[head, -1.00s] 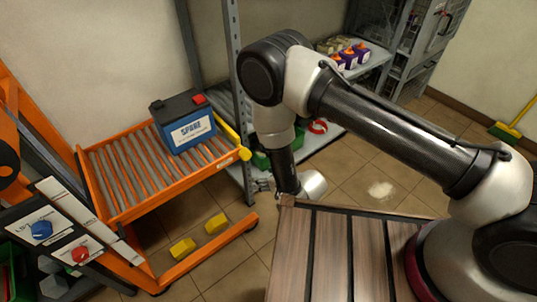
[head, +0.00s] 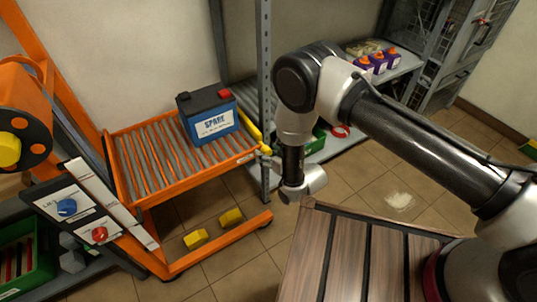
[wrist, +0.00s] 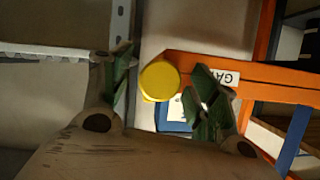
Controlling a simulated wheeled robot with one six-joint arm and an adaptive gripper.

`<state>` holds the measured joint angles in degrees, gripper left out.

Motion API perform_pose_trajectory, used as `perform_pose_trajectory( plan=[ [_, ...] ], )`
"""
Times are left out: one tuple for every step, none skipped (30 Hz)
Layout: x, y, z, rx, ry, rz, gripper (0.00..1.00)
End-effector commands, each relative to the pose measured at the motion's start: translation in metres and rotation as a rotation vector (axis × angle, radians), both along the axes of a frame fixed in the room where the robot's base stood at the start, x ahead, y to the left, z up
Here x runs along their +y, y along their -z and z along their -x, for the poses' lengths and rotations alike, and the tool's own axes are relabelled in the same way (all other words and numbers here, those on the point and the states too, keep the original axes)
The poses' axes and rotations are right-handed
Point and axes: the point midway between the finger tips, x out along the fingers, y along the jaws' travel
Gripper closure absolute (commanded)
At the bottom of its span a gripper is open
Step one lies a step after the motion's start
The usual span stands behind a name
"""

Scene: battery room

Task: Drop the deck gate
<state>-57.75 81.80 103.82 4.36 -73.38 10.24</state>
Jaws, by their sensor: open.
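The deck gate (head: 249,124) is a yellow bar at the right end of the orange roller deck (head: 133,193), slanting up along that end. In the wrist view, a round yellow end (wrist: 159,80), apparently the gate's, shows beside an orange rail with a partly hidden label. My gripper (wrist: 161,66) is open, its two green-padded fingers either side of the yellow end in the picture. I cannot tell whether they touch it. In the head view, my arm's wrist hangs just right of the gate's lower end and mostly hides the fingers.
A blue SPARE battery (head: 211,124) stands on the rollers near the gate. A grey rack post (head: 264,70) rises close behind my gripper. A panel (head: 85,215) with blue and red knobs is at left. A slatted wooden top (head: 345,260) is in front.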

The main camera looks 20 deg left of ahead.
Motion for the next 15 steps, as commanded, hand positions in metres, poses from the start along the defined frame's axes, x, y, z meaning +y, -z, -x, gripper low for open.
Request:
perform_pose_trajectory(
  plan=[
    [-0.0001,0.0001,0.0,0.0,0.0,0.0,0.4],
    [-0.0001,0.0001,0.0001,0.0,0.0,0.0,0.4],
    [-0.0001,0.0001,0.0001,0.0,0.0,0.0,0.4],
    [-0.0001,0.0001,0.0001,0.0,0.0,0.0,0.4],
    [-0.0002,0.0,0.0001,0.0,0.0,0.0,0.43],
    [-0.0002,0.0,0.0001,0.0,0.0,0.0,0.51],
    [-0.0001,-0.0001,0.0001,0.0,0.0,0.0,0.56],
    [-0.0001,-0.0001,0.0002,0.0,0.0,0.0,0.62],
    [-0.0001,0.0,0.0002,0.0,0.0,0.0,0.69],
    [-0.0002,-0.0001,0.0002,0.0,0.0,0.0,0.74],
    [-0.0002,-0.0001,0.0002,0.0,0.0,0.0,0.8],
    [-0.0002,-0.0001,0.0002,0.0,0.0,0.0,0.85],
    [-0.0002,-0.0001,0.0002,0.0,0.0,0.0,0.85],
    [-0.0002,-0.0001,0.0002,0.0,0.0,0.0,0.85],
    [-0.0002,0.0,0.0002,0.0,0.0,0.0,0.85]
  ],
)
